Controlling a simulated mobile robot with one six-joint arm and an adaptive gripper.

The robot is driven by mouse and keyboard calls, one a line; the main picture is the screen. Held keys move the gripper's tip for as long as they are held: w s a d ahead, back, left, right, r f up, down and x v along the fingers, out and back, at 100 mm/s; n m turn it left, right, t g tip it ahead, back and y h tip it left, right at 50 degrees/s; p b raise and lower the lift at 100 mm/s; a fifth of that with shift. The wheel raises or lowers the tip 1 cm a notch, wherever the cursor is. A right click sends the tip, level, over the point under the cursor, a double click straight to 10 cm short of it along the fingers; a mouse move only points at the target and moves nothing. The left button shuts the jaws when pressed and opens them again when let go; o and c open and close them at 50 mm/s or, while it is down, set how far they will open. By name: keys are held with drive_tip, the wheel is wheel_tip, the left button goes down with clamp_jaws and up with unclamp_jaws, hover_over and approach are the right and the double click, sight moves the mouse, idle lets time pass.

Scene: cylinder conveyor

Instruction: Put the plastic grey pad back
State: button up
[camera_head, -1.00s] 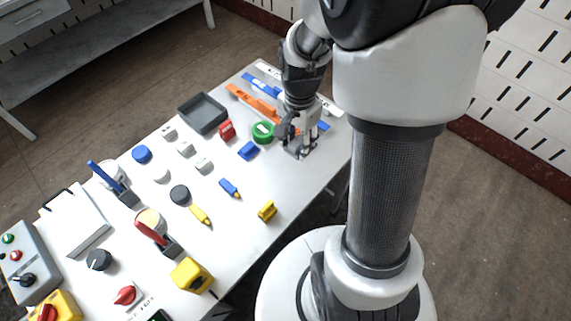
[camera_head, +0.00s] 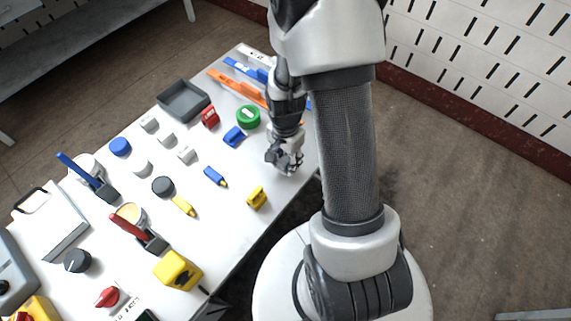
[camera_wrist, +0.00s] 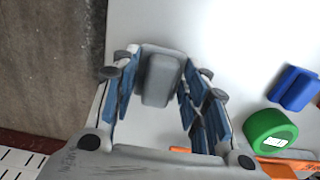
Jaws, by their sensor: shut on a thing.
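In the head view my gripper (camera_head: 285,162) is near the table's right edge, and I cannot make out the pad there. Whether the pad touches the table is unclear.
A green roll (camera_head: 248,116) and a blue block (camera_head: 234,136) lie left of my gripper. A yellow block (camera_head: 257,197) is below it. Small pale blocks (camera_head: 186,154) and a dark grey tray (camera_head: 184,100) are farther left. An orange tool (camera_head: 237,87) lies behind.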

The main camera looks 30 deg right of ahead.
drive_tip(key=shift+f, duration=1.1)
drive_tip(key=shift+f+b, duration=0.2)
drive_tip(key=shift+b, duration=0.15)
drive_tip(key=o, duration=0.9)
drive_tip(key=shift+o, duration=0.2)
drive_tip(key=shift+r, duration=0.1)
